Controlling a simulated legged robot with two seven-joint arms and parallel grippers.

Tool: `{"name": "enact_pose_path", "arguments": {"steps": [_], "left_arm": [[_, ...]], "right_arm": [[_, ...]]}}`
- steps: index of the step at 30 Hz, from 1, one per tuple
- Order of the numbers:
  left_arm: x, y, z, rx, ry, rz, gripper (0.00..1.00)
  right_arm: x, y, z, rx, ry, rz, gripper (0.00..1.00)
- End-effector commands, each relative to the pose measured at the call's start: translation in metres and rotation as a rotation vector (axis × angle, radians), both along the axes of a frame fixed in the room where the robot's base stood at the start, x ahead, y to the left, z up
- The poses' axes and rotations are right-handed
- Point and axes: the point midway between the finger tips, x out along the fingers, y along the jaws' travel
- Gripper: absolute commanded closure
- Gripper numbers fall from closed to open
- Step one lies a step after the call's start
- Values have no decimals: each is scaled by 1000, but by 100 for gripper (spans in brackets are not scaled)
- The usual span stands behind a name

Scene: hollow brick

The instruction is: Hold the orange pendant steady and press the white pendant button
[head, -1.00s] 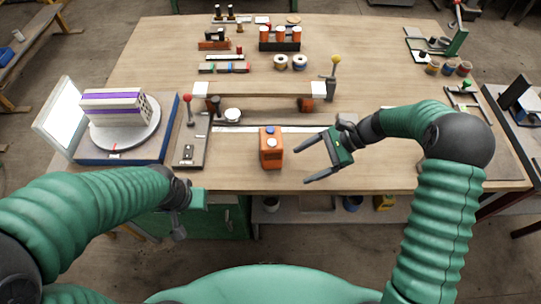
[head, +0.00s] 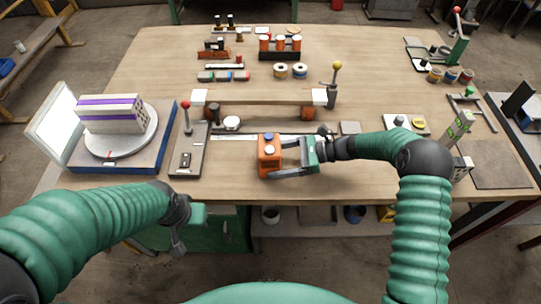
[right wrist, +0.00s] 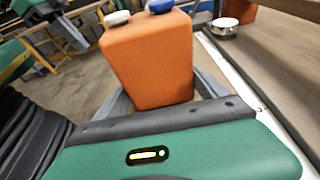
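The orange pendant (head: 267,164) stands upright on the wooden table near its front edge. A blue button (head: 268,138) and a white button (head: 269,151) sit on its top, the white one nearer to me. The right wrist view also shows the pendant (right wrist: 152,62), the white button (right wrist: 117,18) and the blue button (right wrist: 160,6). My right gripper (head: 276,157) comes from the right, its fingers spread along two opposite sides of the pendant. It looks open; firm contact is not clear. My left gripper (head: 178,240) hangs before the table's front edge, away from the pendant; its finger gap cannot be made out.
A lever plate with a red knob (head: 186,104) lies left of the pendant. A raised wooden beam (head: 262,98) stands behind it, near a yellow-knobbed lever (head: 337,65). A turntable with a striped block (head: 110,114) is at the left. The table before the pendant is clear.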

Motion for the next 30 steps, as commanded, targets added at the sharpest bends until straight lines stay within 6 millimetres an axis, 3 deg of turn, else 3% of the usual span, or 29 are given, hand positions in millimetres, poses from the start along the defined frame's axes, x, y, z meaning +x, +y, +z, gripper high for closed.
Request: {"name": "enact_pose_path", "arguments": {"steps": [10, 15, 21, 22, 26, 30], "left_arm": [[0, 0, 0, 0, 0, 0, 100], [0, 0, 0, 0, 0, 0, 100], [0, 0, 0, 0, 0, 0, 100], [0, 0, 0, 0, 0, 0, 100], [0, 0, 0, 0, 0, 0, 100], [0, 0, 0, 0, 0, 0, 100]], "right_arm": [[0, 5, -2, 0, 0, 0, 18], [0, 5, -2, 0, 0, 0, 40], [0, 5, -2, 0, 0, 0, 42], [0, 5, -2, 0, 0, 0, 16], [0, 5, -2, 0, 0, 0, 0], [0, 5, -2, 0, 0, 0, 0]]}}
